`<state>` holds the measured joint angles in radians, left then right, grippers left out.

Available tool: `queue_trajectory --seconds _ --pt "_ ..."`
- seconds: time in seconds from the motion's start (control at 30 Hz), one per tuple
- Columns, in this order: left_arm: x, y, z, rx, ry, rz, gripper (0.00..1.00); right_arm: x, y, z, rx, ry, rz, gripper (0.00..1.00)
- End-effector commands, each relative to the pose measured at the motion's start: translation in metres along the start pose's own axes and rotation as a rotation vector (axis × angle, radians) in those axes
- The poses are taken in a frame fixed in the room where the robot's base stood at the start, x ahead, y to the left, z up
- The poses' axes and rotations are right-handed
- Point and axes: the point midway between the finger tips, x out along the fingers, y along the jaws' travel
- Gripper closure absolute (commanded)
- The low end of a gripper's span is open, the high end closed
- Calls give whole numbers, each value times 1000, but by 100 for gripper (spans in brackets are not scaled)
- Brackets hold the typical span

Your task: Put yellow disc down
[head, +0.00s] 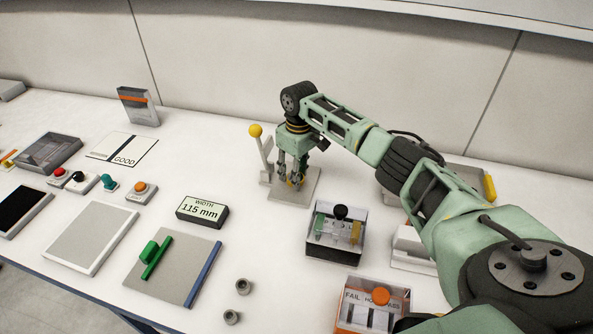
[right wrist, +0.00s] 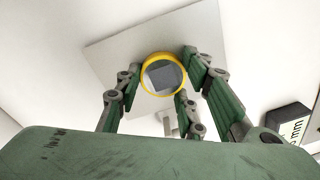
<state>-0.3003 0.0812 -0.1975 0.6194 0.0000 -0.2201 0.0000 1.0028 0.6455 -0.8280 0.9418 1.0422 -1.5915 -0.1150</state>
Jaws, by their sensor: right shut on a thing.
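The yellow disc (right wrist: 162,93) shows in the right wrist view as a yellow ring around a grey middle with a darker square. My right gripper (right wrist: 160,84) is shut on it, with green-grey fingers on both sides. In the head view my right gripper (head: 292,182) points down over a pale grey plate (head: 309,190), and only a bit of yellow shows between the fingers. The plate also shows behind the disc in the right wrist view (right wrist: 112,50). I cannot tell whether the disc touches the plate. My left gripper is not in view.
A lever with a yellow knob (head: 255,131) stands just left of the gripper. A width display (head: 202,211) reading 115 mm and an open-topped box (head: 335,250) are nearer. A GOOD card (head: 122,149) lies left. Bare white table separates them.

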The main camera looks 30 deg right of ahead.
Motion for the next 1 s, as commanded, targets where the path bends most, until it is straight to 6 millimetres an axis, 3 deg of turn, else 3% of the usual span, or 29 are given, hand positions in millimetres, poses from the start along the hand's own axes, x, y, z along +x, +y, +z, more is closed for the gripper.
queue_trajectory --seconds 0.27,0.3,0.5,0.83,1.0 --pt "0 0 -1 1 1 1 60 3 0 0 0 -1 -1 86" --pt "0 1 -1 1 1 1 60 3 0 0 0 0 0 62" --pt "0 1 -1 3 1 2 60 2 0 0 0 0 0 46" --pt "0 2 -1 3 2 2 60 0 0 0 0 1 0 46" --pt "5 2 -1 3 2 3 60 -20 1 -1 -1 3 1 46"
